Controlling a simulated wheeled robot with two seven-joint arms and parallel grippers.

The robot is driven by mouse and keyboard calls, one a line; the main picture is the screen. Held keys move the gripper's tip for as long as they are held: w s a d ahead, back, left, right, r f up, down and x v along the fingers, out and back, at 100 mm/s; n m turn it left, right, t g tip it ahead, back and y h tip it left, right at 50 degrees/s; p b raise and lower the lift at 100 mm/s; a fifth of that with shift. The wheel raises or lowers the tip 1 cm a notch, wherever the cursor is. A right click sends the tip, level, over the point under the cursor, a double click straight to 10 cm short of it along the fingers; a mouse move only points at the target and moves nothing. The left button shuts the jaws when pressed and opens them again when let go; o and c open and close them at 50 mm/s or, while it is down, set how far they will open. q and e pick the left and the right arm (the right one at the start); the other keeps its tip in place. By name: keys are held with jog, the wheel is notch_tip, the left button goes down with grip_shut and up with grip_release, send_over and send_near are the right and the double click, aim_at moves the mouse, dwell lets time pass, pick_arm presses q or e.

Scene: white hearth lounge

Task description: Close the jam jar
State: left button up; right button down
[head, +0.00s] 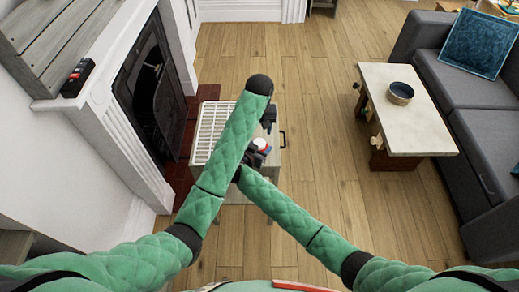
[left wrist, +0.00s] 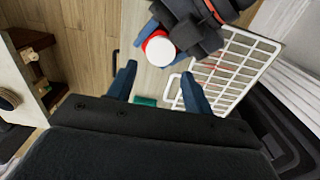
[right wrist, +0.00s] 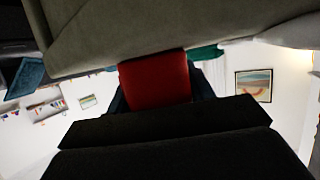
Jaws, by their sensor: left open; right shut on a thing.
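The jam jar, a red body with a round white top (left wrist: 160,51), is held upright above the cabinet. Its red body (right wrist: 155,80) fills the space between the fingers in the right wrist view. In the head view its white top (head: 260,143) shows beside my wrists. My right gripper (head: 252,157) is shut on the jar from the side. My left gripper (head: 268,122) is above it, pointing down; in the left wrist view its fingers (left wrist: 158,72) are apart and empty, with the jar beyond them. I cannot tell whether the white top is fully seated.
A pale cabinet (head: 273,180) stands below my grippers, with a white wire rack (left wrist: 240,62) on it. A fireplace (head: 150,85) is at the left. A low table (head: 405,115) with a dark bowl (head: 400,93) and a grey sofa (head: 460,95) are at the right. Open floor lies between.

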aim_at(259, 142)
pick_arm(q)
jog(key=shift+s+f, duration=0.1)
jog(key=shift+f, duration=3.25)
jog(key=c, duration=0.8)
jog(key=shift+c, duration=0.3)
jog(key=o, duration=1.2)
jog(key=shift+r, duration=3.75)
